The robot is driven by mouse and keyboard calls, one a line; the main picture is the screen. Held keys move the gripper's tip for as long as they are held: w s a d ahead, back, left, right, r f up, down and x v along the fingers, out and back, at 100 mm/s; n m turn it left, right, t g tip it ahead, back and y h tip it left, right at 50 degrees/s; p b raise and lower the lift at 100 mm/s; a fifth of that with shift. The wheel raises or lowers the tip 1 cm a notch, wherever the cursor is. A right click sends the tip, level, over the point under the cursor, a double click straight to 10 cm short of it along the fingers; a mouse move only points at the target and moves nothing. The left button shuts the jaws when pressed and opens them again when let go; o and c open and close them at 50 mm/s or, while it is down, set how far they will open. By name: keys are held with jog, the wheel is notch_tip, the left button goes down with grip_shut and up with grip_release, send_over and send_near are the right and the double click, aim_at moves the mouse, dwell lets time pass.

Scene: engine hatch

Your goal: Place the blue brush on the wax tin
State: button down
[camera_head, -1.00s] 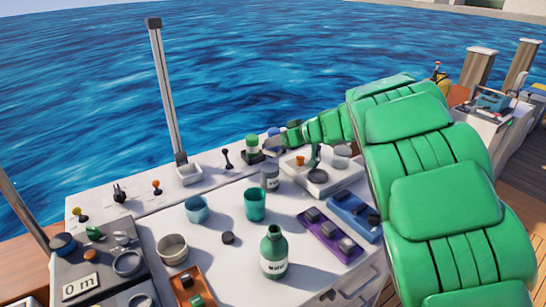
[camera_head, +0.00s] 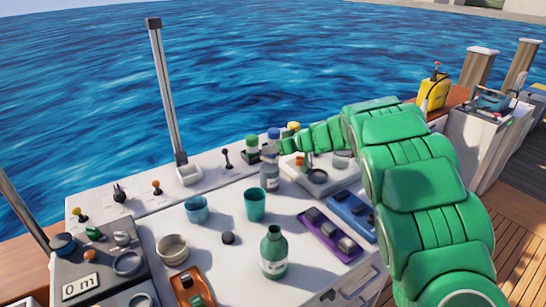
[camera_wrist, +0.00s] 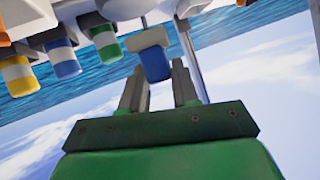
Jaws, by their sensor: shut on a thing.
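My gripper (camera_head: 277,148) is at the back of the white worktop, reaching in from the right. In the wrist view, its two fingers (camera_wrist: 158,82) stand on either side of a blue piece with a pale tan block, which looks like the blue brush (camera_wrist: 154,62). In the head view the blue piece (camera_head: 270,150) shows just above a grey labelled can (camera_head: 270,178). I cannot tell whether they touch. The label is too small to read, so I cannot tell whether this can is the wax tin. A cream round tin (camera_head: 173,249) stands open at the front left.
Green (camera_head: 252,143), blue (camera_head: 273,134) and yellow (camera_head: 294,127) capped containers stand behind the gripper. Two cups, a green bottle (camera_head: 273,252), a purple tray (camera_head: 330,234) and a blue tray (camera_head: 352,211) stand in front. Bare worktop lies around the dark puck (camera_head: 228,238).

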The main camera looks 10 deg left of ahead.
aim_at(276, 155)
jog(key=shift+w+f, duration=0.1)
jog(key=shift+f, duration=1.5)
jog(key=shift+f, duration=0.15)
jog(key=c, duration=0.8)
grip_release()
jog(key=shift+d+r, duration=0.1)
jog(key=shift+r, duration=0.1)
jog(key=v, duration=1.1)
jog(key=shift+d+r, duration=0.25)
